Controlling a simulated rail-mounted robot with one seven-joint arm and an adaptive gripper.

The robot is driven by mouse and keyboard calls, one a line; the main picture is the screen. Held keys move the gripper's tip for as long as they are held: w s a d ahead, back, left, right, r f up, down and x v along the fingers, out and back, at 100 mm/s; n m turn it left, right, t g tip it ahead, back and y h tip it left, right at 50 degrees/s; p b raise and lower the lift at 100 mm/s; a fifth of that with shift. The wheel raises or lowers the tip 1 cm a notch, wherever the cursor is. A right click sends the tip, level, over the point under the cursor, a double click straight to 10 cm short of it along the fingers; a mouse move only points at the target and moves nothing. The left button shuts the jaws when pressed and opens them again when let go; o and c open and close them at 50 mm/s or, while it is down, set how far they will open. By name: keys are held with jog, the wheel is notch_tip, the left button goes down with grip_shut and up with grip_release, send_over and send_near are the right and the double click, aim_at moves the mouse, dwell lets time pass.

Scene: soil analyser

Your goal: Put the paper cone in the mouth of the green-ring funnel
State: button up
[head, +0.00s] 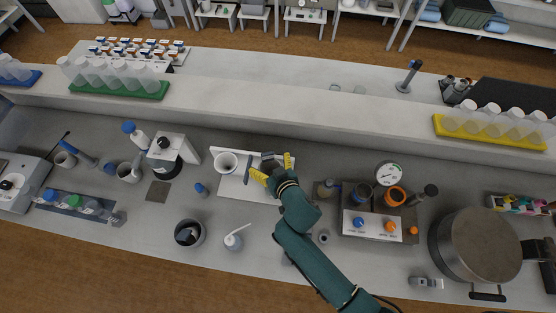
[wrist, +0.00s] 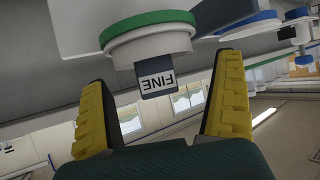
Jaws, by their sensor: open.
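My gripper (head: 273,169) is open over a white stand (head: 236,187) on the bench, with yellow fingers. In the wrist view, it is open (wrist: 167,115) and nothing is clasped between its fingers. A white round piece with a green ring (wrist: 138,30), seemingly the green-ring funnel, is ahead of the fingers at the top. A dark tag reading FINE (wrist: 156,82), upside down, shows against it, in line with the gap. A white cup-like thing (head: 227,163) is left of my gripper; I cannot tell whether it is the paper cone. The funnel's mouth is not visible.
A blue-ringed white part (wrist: 250,28) is right of the green ring. A control box (head: 380,227) is to the right. A raised shelf (head: 300,112) runs behind.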

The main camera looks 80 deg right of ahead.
jog(key=b+v, duration=0.2)
jog(key=v, duration=1)
jog(key=w+a+r+n+t+y, duration=0.1)
jog(key=w+a+r+n+t, duration=0.2)
jog(key=w+r, duration=0.7)
jog(key=w+a+r+t+y, duration=0.1)
jog(key=w+a+r+t, duration=0.35)
jog(key=r, duration=0.75)
jog(key=w+a+r+n+t+y, duration=0.2)
jog(key=a+r, duration=0.4)
jog(key=r, duration=0.5)
jog(key=w+a+r+n+t+y, duration=0.2)
jog(key=a+r+n+t+y, duration=0.3)
jog(key=r, duration=0.6)
jog(key=shift+w+a, duration=0.4)
jog(key=shift+a, duration=0.55)
